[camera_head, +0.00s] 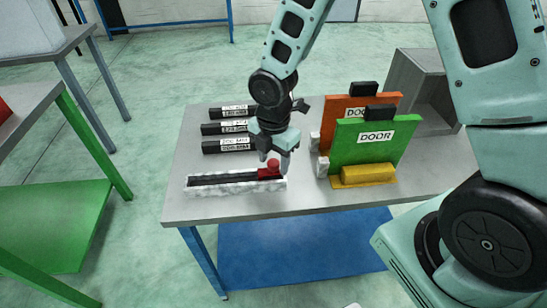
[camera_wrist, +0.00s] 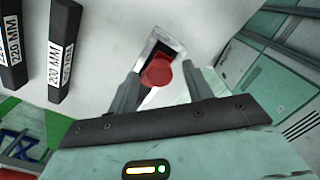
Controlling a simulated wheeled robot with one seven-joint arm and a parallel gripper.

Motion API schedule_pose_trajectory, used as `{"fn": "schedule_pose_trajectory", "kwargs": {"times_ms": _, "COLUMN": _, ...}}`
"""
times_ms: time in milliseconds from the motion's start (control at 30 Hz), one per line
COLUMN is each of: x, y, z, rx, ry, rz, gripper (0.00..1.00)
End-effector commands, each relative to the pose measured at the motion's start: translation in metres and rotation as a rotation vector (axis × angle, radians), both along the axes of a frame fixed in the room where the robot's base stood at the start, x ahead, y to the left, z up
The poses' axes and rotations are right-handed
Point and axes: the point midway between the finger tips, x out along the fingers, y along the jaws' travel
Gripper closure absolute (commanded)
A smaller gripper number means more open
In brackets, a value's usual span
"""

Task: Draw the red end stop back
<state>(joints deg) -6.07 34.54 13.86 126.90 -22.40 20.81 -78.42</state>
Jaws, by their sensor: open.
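The red end stop (camera_head: 270,169) sits at the right end of the dark slot in a white-edged rail (camera_head: 218,181) on the grey table. Its round red knob also shows in the wrist view (camera_wrist: 158,71). My gripper (camera_head: 275,161) is over the knob and points down at it. In the wrist view my gripper (camera_wrist: 162,85) is open, with one finger on each side of the knob. Gaps show between the fingers and the knob. Part of the rail is hidden beneath my gripper in the wrist view.
Several black labelled bars (camera_head: 226,146) lie behind the rail. A green door panel (camera_head: 365,143) and an orange one (camera_head: 345,106) stand to the right, with a yellow block (camera_head: 368,174) in front. The front strip of the grey table (camera_head: 250,208) is clear.

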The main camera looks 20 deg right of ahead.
Motion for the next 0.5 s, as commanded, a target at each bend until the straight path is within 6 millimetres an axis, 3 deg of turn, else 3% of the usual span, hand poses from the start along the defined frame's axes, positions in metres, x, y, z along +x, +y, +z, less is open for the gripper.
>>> {"fn": "schedule_pose_trajectory", "kwargs": {"times_ms": 133, "x": 0.0, "y": 0.0, "z": 0.0, "rx": 0.0, "ry": 0.0, "rz": 0.0, "gripper": 0.5}}
{"fn": "schedule_pose_trajectory", "kwargs": {"times_ms": 300, "x": 0.0, "y": 0.0, "z": 0.0, "rx": 0.0, "ry": 0.0, "rz": 0.0, "gripper": 0.97}}
{"fn": "schedule_pose_trajectory", "kwargs": {"times_ms": 500, "x": -0.003, "y": -0.01, "z": 0.002, "rx": -0.002, "ry": 0.001, "rz": -0.003, "gripper": 1.0}}
